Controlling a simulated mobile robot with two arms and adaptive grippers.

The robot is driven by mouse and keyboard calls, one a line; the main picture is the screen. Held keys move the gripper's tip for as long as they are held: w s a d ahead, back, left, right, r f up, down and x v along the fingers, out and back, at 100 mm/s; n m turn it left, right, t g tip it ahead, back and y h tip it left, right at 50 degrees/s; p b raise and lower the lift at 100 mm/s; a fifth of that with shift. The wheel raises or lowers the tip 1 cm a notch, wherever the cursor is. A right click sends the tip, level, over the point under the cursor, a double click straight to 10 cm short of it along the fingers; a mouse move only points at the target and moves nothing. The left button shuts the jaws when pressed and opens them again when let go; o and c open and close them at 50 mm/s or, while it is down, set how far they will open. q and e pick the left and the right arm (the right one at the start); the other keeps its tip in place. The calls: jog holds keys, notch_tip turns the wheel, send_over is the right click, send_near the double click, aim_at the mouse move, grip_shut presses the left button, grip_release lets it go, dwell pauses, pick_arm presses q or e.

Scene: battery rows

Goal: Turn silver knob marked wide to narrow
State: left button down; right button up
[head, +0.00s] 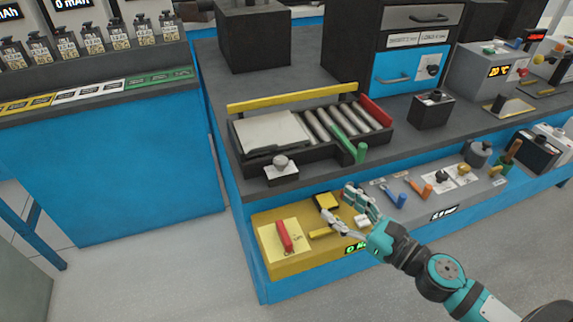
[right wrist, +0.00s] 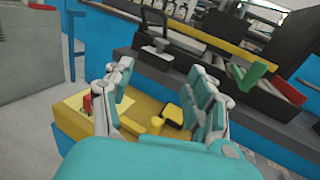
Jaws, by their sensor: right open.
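The silver knob (head: 281,161) sits on a small dark box with a pale top plate (head: 282,172), at the front left edge of the dark bench top. The knob also shows small in the right wrist view (right wrist: 160,44), beyond my fingertips. Its marking is too small to read. My right gripper (head: 336,212) is open and empty, low in front of the bench and over the yellow panel. It is to the right of the knob and apart from it. In the right wrist view its fingers (right wrist: 160,72) are spread wide. My left gripper is not in view.
A roller tray with a yellow rail (head: 292,100) and a green lever (head: 361,152) stands behind and right of the knob. The yellow panel (head: 283,268) holds a red handle (head: 284,235) and yellow blocks. A grey panel with several levers lies to the right.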

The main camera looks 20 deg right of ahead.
aim_at(286, 165)
jog(key=p+x, duration=0.3)
jog(key=x, duration=1.3)
jog(key=shift+w+d+p, duration=0.1)
jog(key=shift+w+p, duration=0.1)
jog(key=shift+p, duration=0.2)
jog(key=shift+w+a, duration=0.25)
jog(key=shift+w, duration=0.25)
